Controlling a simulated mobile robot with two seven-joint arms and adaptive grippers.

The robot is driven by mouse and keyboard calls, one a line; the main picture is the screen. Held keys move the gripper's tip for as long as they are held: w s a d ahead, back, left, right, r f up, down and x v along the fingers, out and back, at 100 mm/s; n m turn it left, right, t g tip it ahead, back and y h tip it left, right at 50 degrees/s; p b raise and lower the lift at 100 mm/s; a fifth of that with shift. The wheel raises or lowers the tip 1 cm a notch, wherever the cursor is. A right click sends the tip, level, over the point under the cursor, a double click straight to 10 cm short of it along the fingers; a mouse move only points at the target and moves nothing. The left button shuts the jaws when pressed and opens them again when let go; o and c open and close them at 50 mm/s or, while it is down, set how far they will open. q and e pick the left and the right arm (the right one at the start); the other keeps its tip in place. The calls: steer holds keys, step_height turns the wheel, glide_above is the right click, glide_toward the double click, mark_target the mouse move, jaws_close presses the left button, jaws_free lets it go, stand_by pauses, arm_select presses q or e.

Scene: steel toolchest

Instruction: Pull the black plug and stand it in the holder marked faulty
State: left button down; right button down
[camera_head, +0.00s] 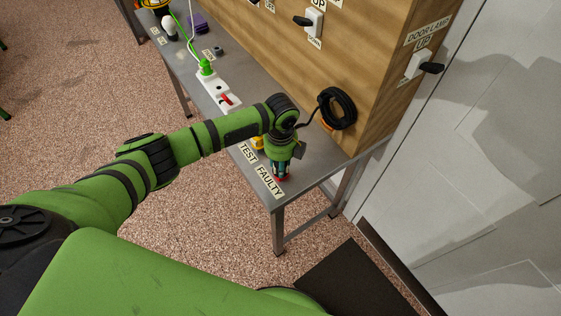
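My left gripper (280,171) points down at the near end of the steel bench, just behind the "FAULTY" label (268,183). A bit of red (282,179), probably the faulty holder, shows under its fingertips. The fingers are too small and covered to tell whether they are open or shut. A black cord runs from a black coil (340,108) on the wooden panel down behind my wrist. I cannot make out the black plug; my gripper may hide it. A yellow holder (257,143), partly hidden by my forearm, stands by the "TEST" label (248,153). My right gripper is not in view.
A white power strip (211,84) with a green plug (206,67) and a red switch (227,100) lies farther along the bench. A bulb (169,25) and purple block (197,22) are at the far end. The wooden panel (372,55) rises behind the bench.

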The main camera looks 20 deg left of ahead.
arm_select(q)
steer(key=c, duration=0.8)
jaws_free()
steer(key=shift+o, duration=0.2)
step_height(320, 180, up, 12)
steer(key=shift+s+d+f, duration=0.1)
